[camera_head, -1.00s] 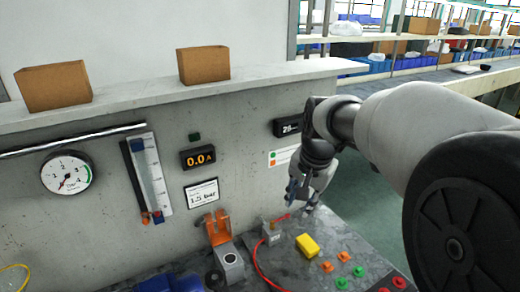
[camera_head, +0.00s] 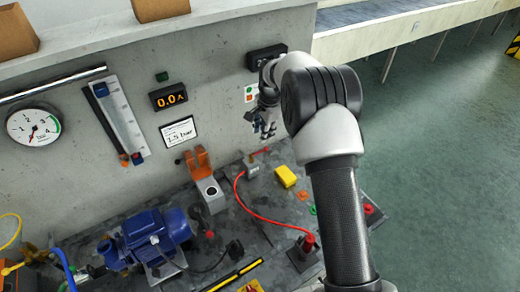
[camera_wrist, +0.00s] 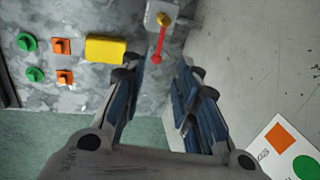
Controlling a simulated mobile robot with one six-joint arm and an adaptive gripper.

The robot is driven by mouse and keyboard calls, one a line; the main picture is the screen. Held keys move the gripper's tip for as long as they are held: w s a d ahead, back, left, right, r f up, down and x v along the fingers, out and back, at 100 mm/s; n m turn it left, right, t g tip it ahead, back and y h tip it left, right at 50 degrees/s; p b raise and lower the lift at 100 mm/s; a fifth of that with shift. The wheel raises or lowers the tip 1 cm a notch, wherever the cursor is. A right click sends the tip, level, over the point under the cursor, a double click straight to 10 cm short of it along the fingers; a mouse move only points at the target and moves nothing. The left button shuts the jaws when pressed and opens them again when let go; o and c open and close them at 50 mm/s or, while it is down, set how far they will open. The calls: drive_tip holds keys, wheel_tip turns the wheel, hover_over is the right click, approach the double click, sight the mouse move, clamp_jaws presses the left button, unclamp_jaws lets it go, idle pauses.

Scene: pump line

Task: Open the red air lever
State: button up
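The red air lever (camera_head: 260,152) sits on a small grey valve block (camera_head: 252,168) on the bench, close to the concrete wall. In the wrist view the red lever (camera_wrist: 158,45) points from a brass pivot on the block (camera_wrist: 154,14) down the picture, toward the gap between my fingers. My gripper (camera_head: 262,130) is above and slightly right of the lever in the head view, near the wall. In the wrist view my gripper (camera_wrist: 160,76) is open with nothing between its fingers. The lever looks apart from both fingers.
A yellow block (camera_head: 286,176) stands right of the valve. A red hose (camera_head: 258,212) runs from the valve to a red fitting. An orange cover (camera_head: 199,163) and a blue pump (camera_head: 155,235) are left. Green and orange knobs (camera_wrist: 63,46) show in the wrist view.

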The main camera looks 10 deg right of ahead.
sight(260, 152)
wheel_tip(260, 152, down, 11)
drive_tip(key=w+b, duration=0.2)
drive_tip(key=shift+a+f, duration=0.2)
drive_tip(key=shift+a, duration=0.25)
drive_tip(key=shift+c, duration=0.2)
clamp_jaws()
idle(0.4)
